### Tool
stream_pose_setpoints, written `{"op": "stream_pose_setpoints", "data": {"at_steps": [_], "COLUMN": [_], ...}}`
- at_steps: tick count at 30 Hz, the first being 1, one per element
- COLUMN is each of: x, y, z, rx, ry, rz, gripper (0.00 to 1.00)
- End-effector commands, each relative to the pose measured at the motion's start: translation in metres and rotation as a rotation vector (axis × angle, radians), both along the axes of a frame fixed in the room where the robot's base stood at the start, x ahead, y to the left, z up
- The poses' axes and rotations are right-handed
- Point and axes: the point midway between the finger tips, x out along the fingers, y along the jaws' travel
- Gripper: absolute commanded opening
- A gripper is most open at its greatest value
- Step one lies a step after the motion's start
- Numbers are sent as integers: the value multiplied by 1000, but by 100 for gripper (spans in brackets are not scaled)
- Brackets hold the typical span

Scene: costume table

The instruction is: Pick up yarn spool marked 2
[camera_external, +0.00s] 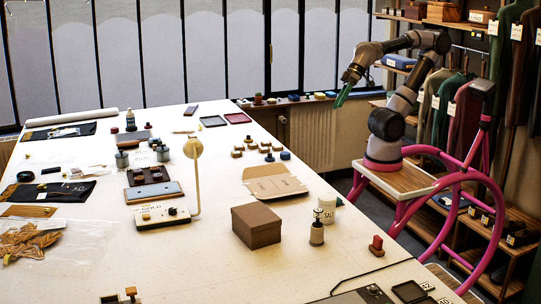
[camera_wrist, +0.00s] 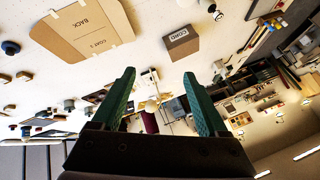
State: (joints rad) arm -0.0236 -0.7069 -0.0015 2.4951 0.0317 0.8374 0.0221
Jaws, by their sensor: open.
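No number 2 is legible on any spool, so I cannot tell which one is marked 2. Several small spool-like pieces stand mid-table in the external view, among them a dark blue one (camera_external: 285,155) and brown ones (camera_external: 237,153). Grey cylindrical pieces (camera_external: 122,160) stand farther left. A pale, dark-topped piece (camera_external: 317,234) stands by the brown box. My gripper (camera_external: 342,97) is raised beyond the table's right edge, apart from all of these. In the wrist view its green fingers (camera_wrist: 159,78) are spread and empty.
A brown box (camera_external: 256,226), a white SALT cup (camera_external: 326,208) and a flat cardboard piece (camera_external: 275,184) lie on the right half of the table (camera_external: 225,270). The cardboard also shows in the wrist view (camera_wrist: 112,22). A tall thin stand (camera_external: 196,180) rises mid-table. A clothes rack stands behind my arm.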

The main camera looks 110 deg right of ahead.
Motion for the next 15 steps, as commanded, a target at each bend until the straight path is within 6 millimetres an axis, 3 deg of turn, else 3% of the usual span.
{"op": "stream_pose_setpoints", "data": {"at_steps": [9, 15], "x": [132, 197], "y": [60, 103], "z": [-38, -82], "rx": [66, 70], "ry": [-174, -309], "rz": [-11, -64], "gripper": [77, 77]}}
